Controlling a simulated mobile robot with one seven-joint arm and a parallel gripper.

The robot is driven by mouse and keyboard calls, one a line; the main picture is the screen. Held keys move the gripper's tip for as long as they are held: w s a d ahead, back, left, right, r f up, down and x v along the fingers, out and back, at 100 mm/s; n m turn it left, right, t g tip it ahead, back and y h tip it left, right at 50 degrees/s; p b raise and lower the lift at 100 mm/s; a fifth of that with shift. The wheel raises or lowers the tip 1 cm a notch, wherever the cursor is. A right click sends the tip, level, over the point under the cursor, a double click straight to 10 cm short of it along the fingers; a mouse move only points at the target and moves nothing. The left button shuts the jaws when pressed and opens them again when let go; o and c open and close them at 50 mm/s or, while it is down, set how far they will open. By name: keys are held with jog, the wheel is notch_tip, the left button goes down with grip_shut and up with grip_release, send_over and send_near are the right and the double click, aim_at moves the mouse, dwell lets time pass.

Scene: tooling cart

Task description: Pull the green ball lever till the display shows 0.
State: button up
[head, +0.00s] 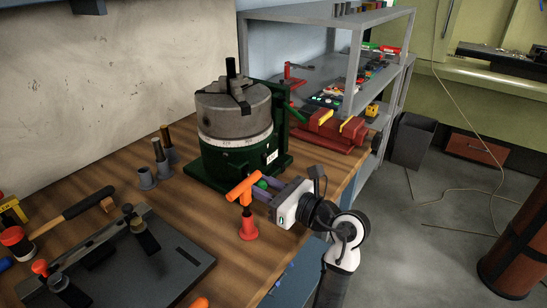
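A dark green rotary table (232,165) with a grey chuck (232,110) on top stands on the wooden bench. A small white display (272,156) is on its front; its figure is too small to read. The green ball (263,184) of the lever shows low at the front of the rotary table. My gripper (261,188) reaches in from the right, with its purple-grey fingers at the ball. The ball appears to lie between the fingers. I cannot tell whether they touch it or are closed on it. The lever's rod is mostly hidden.
An orange T-handled tool (245,190) stands upright just left of my gripper. A red vise (330,130) is behind, to the right. A hammer (75,212) and a dark plate with clamps (165,270) lie at left. A grey shelf (330,15) stands behind.

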grip_shut()
jog(key=shift+w+d, duration=0.5)
jog(key=shift+d, duration=0.05)
jog(key=shift+w, duration=0.1)
jog(key=shift+w+d, duration=0.5)
jog(key=shift+w, duration=0.15)
jog(key=shift+w+d, duration=0.3)
jog(key=shift+w, duration=0.25)
jog(key=shift+r, duration=0.1)
jog(key=shift+s+a+b, duration=0.1)
jog(key=shift+s+b, duration=0.1)
jog(key=shift+b, duration=0.1)
